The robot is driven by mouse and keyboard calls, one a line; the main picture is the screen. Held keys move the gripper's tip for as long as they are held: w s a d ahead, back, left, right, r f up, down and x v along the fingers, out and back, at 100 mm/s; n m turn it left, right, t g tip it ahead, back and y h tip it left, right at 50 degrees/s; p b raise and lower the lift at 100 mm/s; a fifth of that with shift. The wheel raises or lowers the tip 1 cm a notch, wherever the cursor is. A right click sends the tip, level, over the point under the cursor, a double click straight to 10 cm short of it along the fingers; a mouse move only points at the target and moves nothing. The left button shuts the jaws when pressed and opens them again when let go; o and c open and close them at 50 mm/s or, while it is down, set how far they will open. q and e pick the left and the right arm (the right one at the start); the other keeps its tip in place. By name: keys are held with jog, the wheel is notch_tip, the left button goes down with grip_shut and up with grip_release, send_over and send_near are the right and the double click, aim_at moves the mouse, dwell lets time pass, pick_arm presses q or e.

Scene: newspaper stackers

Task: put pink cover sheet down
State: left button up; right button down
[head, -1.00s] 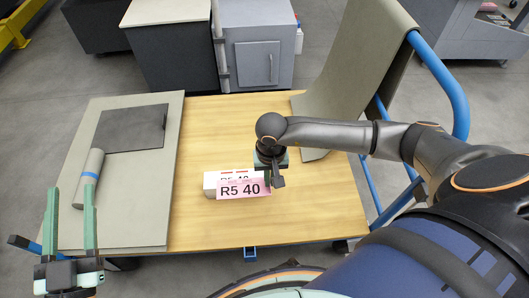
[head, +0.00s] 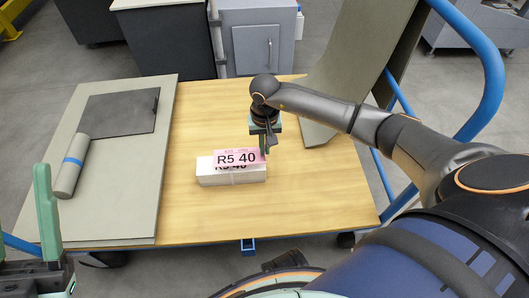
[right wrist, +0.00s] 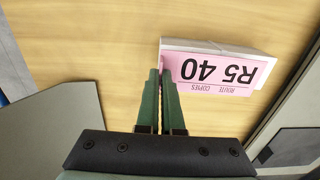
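The pink cover sheet (head: 238,158), printed "R5 40", is held by one edge in my right gripper (head: 265,151). The sheet overlaps the white paper bundle (head: 230,176) on the wooden table; it hides part of the bundle's own "R5 40" print. In the right wrist view the closed fingers (right wrist: 160,103) meet the edge of the pink sheet (right wrist: 215,72), with the bundle (right wrist: 222,47) just behind it. I cannot tell whether sheet and bundle touch.
The wooden tabletop (head: 300,205) is clear around the bundle. At left lie a grey board (head: 115,210), a dark sheet (head: 118,112) and a grey roll with a blue band (head: 72,165). A draped grey sheet (head: 350,60) and blue rail (head: 485,70) stand at right.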

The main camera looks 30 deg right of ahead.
jog(key=shift+w+d+f+b, duration=0.1)
jog(key=shift+w+f+b, duration=0.15)
jog(key=shift+f+b, duration=0.3)
notch_tip(320, 180, down, 2)
jog(key=shift+w+f+b, duration=0.1)
jog(key=shift+f+b, duration=0.1)
jog(key=shift+b, duration=0.85)
jog(key=shift+d+f, duration=0.1)
jog(key=shift+f, duration=0.15)
jog(key=shift+f, duration=0.1)
jog(key=shift+f+b, duration=0.1)
jog(key=shift+b, duration=0.2)
jog(key=c, duration=1.1)
grip_release()
